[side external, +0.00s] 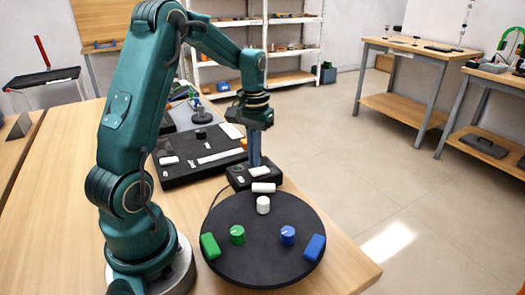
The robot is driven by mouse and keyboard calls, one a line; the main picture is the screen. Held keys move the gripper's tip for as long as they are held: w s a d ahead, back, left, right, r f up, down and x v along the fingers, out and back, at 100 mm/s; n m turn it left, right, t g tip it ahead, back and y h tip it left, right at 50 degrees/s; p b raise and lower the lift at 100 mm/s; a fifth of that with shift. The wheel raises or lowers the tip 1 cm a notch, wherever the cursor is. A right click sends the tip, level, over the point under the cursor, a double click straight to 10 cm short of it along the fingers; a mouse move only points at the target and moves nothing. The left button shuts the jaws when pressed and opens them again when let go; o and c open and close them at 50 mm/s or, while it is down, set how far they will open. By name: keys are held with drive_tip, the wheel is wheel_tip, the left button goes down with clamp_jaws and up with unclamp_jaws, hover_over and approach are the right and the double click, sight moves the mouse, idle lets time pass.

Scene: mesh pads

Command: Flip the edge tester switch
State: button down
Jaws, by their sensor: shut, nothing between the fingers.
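A small black box (238,183), which looks like the edge tester, stands on the table behind the round black disc. Small light-coloured parts show on its top; which one is the switch is too small to tell. My gripper (254,154) points straight down over the back part of this box, its narrow grey-blue fingers shut with nothing held. The fingertips are at or just above the box top; I cannot tell whether they touch it. They hide part of the box behind them.
The round disc (262,268) carries white, green and blue cylinders and blocks. A flat black board (185,177) with several small parts lies to the left. Shelves (290,55) stand behind; open floor is at right.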

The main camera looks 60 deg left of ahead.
sight(255, 171)
drive_tip(key=shift+f, duration=0.95)
idle(0.6)
drive_tip(key=shift+r, duration=3.55)
drive_tip(key=s+d+r+m+t, duration=0.35)
drive_tip(key=d+r, duration=0.45)
drive_tip(key=d, duration=0.3)
drive_tip(key=s+d+f+m+t, duration=0.2)
drive_tip(key=s+d+f, duration=0.2)
drive_tip(key=s+d, duration=0.2)
drive_tip(key=shift+s+f, duration=0.2)
drive_tip(key=shift+s, duration=0.75)
